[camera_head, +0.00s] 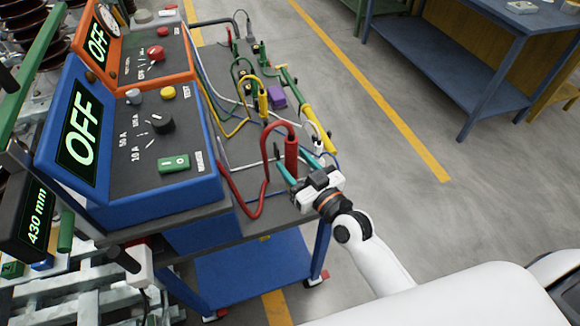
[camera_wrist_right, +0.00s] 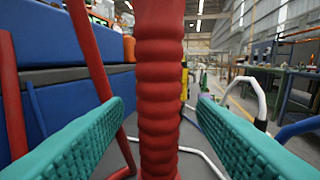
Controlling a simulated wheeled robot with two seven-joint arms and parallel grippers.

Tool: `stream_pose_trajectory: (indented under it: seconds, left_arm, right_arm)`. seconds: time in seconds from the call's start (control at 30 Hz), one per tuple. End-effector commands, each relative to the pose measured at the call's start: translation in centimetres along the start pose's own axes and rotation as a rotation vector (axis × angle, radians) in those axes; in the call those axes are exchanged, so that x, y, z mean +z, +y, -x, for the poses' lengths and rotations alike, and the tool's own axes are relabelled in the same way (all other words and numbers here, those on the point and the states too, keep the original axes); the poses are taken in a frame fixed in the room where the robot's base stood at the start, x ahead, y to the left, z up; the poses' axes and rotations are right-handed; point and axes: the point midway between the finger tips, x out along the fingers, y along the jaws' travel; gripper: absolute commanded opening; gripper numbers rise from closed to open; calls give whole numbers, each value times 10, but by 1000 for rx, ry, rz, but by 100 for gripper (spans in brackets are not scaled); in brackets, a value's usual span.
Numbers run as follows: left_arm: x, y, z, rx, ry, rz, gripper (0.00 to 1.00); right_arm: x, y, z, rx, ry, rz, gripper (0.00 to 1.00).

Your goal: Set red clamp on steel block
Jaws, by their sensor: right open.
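The red clamp (camera_head: 291,152) stands upright near the right edge of the cart top, with a red cable looping from its top. Its ribbed red handle (camera_wrist_right: 160,90) fills the middle of the right wrist view. My right gripper (camera_head: 298,168) is open, with its teal fingers on either side of the handle. In the right wrist view, the teal pads of the gripper (camera_wrist_right: 158,125) show gaps to the handle on both sides. I cannot make out the steel block for certain. My left gripper is not in view.
A blue control box (camera_head: 140,140) and an orange one (camera_head: 150,50) reading OFF stand left of the clamp. Yellow and green clamps (camera_head: 263,103), a yellow-green rod (camera_head: 303,108) and loose cables lie beyond. A metal frame (camera_head: 85,275) is at lower left. Open floor lies right.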

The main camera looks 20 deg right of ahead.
Motion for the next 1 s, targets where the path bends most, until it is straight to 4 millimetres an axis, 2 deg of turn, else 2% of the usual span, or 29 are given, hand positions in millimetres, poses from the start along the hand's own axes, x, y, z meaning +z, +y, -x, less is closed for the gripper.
stream_pose_trajectory:
  seconds: [0.07, 0.2, 0.5, 0.57, 0.83, 1.0]
  left_arm:
    - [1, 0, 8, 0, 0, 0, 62]
    - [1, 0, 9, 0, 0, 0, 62]
    - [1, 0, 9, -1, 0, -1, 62]
    - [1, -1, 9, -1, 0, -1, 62]
    - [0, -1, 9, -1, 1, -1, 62]
    - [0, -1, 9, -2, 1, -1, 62]
  right_arm:
    - [8, 1, -14, 0, -4, -2, 52]
    - [5, 1, -32, 0, -1, -1, 52]
    - [3, 1, -37, 1, 0, 0, 52]
    - [3, 1, -36, 0, 0, 0, 44]
    - [4, 1, -36, 0, 0, 0, 0]
    - [6, 1, -37, -1, -6, 0, 0]
